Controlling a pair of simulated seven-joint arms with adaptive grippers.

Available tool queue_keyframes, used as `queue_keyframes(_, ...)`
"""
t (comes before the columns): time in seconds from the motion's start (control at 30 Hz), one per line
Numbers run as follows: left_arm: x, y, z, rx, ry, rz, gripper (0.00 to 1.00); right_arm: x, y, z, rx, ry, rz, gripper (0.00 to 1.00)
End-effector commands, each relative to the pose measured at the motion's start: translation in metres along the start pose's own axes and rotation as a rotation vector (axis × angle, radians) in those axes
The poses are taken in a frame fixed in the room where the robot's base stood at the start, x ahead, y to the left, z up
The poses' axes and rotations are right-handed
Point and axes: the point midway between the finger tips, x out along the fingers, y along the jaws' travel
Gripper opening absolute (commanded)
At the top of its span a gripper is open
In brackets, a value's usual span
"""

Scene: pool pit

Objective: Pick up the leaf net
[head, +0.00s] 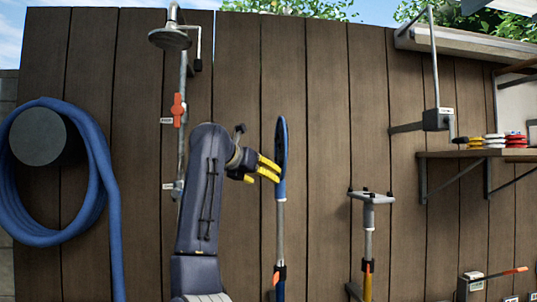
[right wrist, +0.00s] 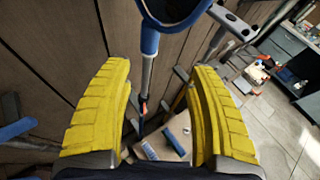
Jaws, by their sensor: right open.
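The leaf net (head: 282,145) is upright against the wooden wall in the head view, with a blue-rimmed head seen nearly edge-on and a pole running down. In the right wrist view its blue rim (right wrist: 146,40) is at the top, cut off by the frame, with the pole below. My right gripper (head: 269,168) is at the net's head, its yellow fingers pointing right. In the right wrist view the gripper (right wrist: 160,72) is open, and the pole appears between the fingers, beyond them. Contact cannot be told. My left gripper is not in view.
A coiled blue hose (head: 95,150) hangs at the left. A shower pipe with an orange handle (head: 178,110) stands behind my arm. Another pole tool with a grey head (head: 370,197) stands right of the net. A shelf (head: 470,154) is further right.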

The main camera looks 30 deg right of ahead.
Motion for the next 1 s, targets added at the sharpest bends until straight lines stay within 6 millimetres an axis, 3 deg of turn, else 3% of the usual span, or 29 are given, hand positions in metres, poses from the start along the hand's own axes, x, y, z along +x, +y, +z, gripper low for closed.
queue_keyframes(0.17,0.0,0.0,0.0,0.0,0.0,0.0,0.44,-0.001,0.009,0.004,0.039,0.021,0.055,0.59)
queue_keyframes(0.7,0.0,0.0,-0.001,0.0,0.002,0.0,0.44,0.09,0.013,0.002,0.036,0.02,0.053,0.59)
queue_keyframes(1.0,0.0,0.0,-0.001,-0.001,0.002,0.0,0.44,0.112,0.015,0.002,0.036,0.019,0.055,0.59)
